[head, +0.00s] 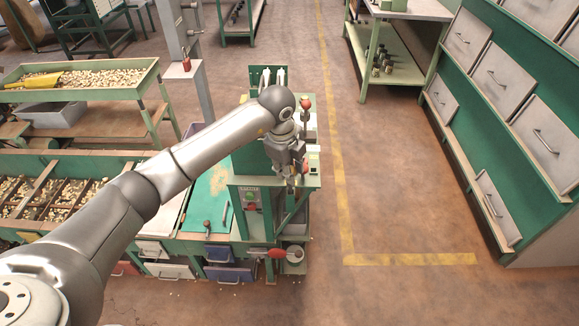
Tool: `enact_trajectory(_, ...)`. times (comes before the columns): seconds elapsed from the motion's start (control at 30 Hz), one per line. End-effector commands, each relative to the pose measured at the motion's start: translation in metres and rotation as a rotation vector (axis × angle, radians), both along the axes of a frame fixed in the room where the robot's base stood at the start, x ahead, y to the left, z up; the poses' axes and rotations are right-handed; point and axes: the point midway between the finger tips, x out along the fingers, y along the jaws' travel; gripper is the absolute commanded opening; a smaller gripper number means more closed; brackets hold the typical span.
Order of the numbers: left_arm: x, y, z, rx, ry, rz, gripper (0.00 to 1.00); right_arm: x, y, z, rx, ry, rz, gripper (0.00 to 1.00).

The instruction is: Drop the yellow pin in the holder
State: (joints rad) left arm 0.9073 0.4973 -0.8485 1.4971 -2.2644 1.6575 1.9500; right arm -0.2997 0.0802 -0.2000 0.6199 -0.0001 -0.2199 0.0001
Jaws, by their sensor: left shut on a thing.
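My left gripper (291,180) reaches in from the left and points down over the top of the green machine (259,181). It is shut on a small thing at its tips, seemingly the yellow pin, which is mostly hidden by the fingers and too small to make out. I cannot pick out the holder for sure; the machine top around the fingers is partly covered by my arm. A small box with a yellowish face (314,160) stands just right of the gripper. My right gripper is not in view.
A red-knobbed lever (305,104) stands behind the gripper. A red handle (268,253) sticks out at the machine's front. Nut-filled trays (80,78) lie left. Grey drawers on a green cabinet (490,130) stand right. The floor between, with a yellow line (335,150), is clear.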

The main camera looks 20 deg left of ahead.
Motion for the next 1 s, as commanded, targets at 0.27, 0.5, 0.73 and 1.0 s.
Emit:
enact_trajectory(0.27, 0.0, 0.0, -0.013, 0.001, 0.001, 0.0, 0.02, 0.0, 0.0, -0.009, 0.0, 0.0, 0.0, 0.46)
enact_trajectory(0.5, 0.0, 0.0, -0.023, 0.001, 0.0, 0.0, 0.02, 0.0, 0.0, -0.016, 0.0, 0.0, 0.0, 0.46)
enact_trajectory(0.73, 0.0, 0.0, -0.028, 0.0, 0.0, 0.0, 0.01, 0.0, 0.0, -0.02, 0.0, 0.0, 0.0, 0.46)
enact_trajectory(1.0, 0.0, 0.0, -0.028, 0.0, 0.0, 0.0, 0.34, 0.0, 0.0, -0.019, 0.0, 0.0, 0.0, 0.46)
